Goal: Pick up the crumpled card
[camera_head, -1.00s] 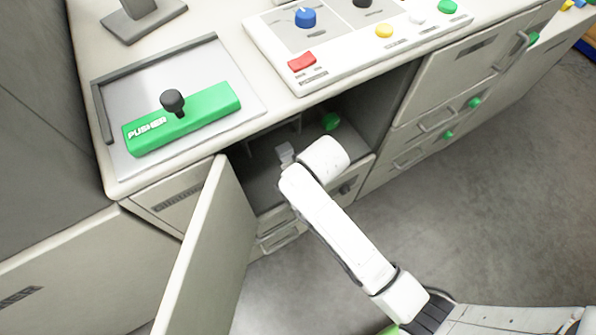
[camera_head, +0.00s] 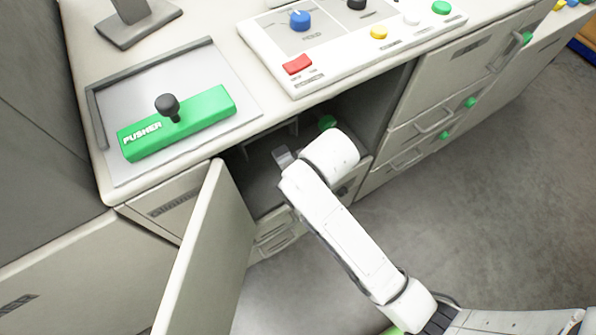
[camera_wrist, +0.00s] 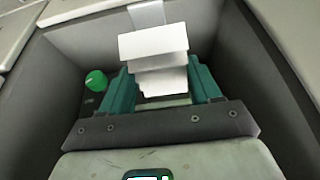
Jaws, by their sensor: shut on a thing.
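The crumpled card (camera_wrist: 153,43) is white and folded in several bends in the wrist view. It stands between the two teal fingers of my gripper (camera_wrist: 161,79), which is shut on its lower part. The upper folds rise clear above the fingers. In the head view my arm reaches into the open cabinet compartment under the counter. There my fingers and the card cannot be made out clearly behind my wrist.
The open cabinet door (camera_head: 205,255) stands left of my arm. A green round knob (camera_wrist: 96,80) is left of my gripper. Compartment walls are close on both sides. Above are the green pusher block (camera_head: 180,122) and a control panel (camera_head: 345,60).

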